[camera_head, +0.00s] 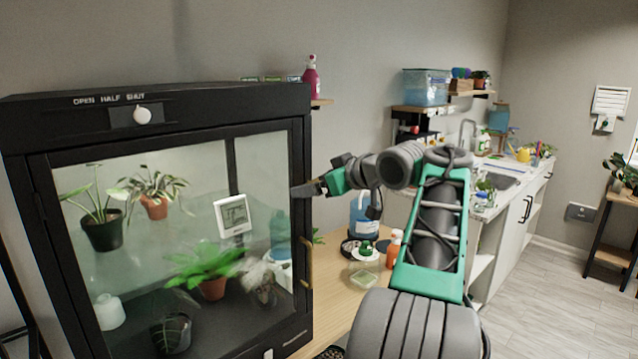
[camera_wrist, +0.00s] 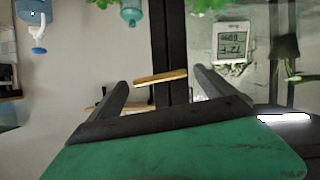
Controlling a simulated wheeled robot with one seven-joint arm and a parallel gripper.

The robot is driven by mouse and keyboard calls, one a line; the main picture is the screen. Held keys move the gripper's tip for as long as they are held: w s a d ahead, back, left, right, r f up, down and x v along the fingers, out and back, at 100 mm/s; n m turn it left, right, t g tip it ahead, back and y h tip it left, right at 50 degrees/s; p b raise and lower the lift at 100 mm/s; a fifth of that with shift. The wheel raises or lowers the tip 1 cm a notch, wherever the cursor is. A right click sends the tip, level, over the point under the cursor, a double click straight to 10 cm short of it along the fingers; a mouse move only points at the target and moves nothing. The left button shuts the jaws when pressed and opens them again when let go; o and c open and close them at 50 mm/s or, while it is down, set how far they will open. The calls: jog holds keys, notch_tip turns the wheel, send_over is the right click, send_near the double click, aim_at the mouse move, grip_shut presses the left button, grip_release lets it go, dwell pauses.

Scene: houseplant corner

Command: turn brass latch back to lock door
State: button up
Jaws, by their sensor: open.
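The brass latch (camera_wrist: 160,77) shows in the wrist view as a short, slightly tilted bar lying across the dark door-frame post. My gripper (camera_head: 300,190) is open at the right edge of the black glass-fronted cabinet (camera_head: 150,103). In the wrist view my gripper (camera_wrist: 161,80) has one finger on each side of the latch; I cannot tell whether either touches it. In the head view I cannot make out the latch near my fingers. The glass door (camera_head: 190,215) looks closed against its frame. A vertical brass piece (camera_head: 308,262) is lower on the door's right edge.
Potted plants and a white digital display (camera_head: 232,215) are behind the glass. A white knob (camera_head: 142,116) is on the cabinet's top front. A wooden bench (camera_head: 345,310) right of the cabinet holds a blue jug (camera_head: 363,220) and an orange bottle (camera_head: 394,245), below my arm.

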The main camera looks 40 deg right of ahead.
jog(key=shift+c, duration=0.5)
jog(key=c, duration=1.3)
jog(key=p, duration=0.3)
jog(key=shift+r+m, duration=0.3)
jog(key=shift+r, duration=0.05)
jog(key=shift+d+f+m+y+p, duration=0.1)
jog(key=shift+f+m+y+p, duration=0.25)
jog(key=shift+p, duration=0.2)
jog(key=o, duration=1.4)
